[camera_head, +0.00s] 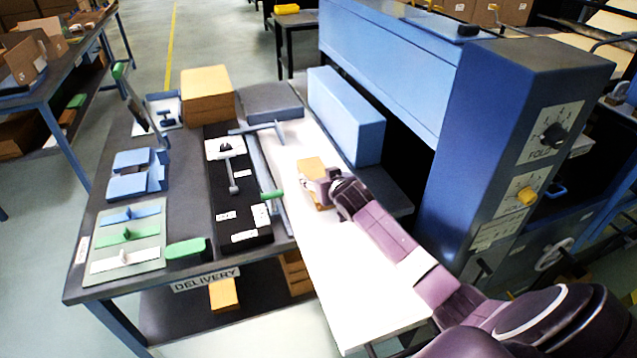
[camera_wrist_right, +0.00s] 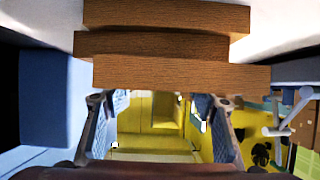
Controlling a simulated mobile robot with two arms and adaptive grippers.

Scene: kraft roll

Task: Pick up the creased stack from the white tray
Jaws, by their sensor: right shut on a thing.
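The creased stack (camera_head: 311,166) is a small brown block on the long white tray (camera_head: 352,275), near the tray's middle. My right gripper (camera_head: 322,186) reaches it from the lower right and is shut on it. In the right wrist view the stack (camera_wrist_right: 180,76) shows as brown layers shifted sideways against each other, at the tips of the right gripper's fingers (camera_wrist_right: 163,112). Part of the stack is hidden by the gripper in the head view. I cannot tell whether it still touches the tray. My left gripper is not in view.
A dark delivery table (camera_head: 185,215) stands left of the tray, with a black board (camera_head: 247,200), a brown block (camera_head: 207,92) and blue fixtures. A light blue box (camera_head: 347,115) and the blue machine (camera_head: 500,130) stand close on the right. The tray's near part is clear.

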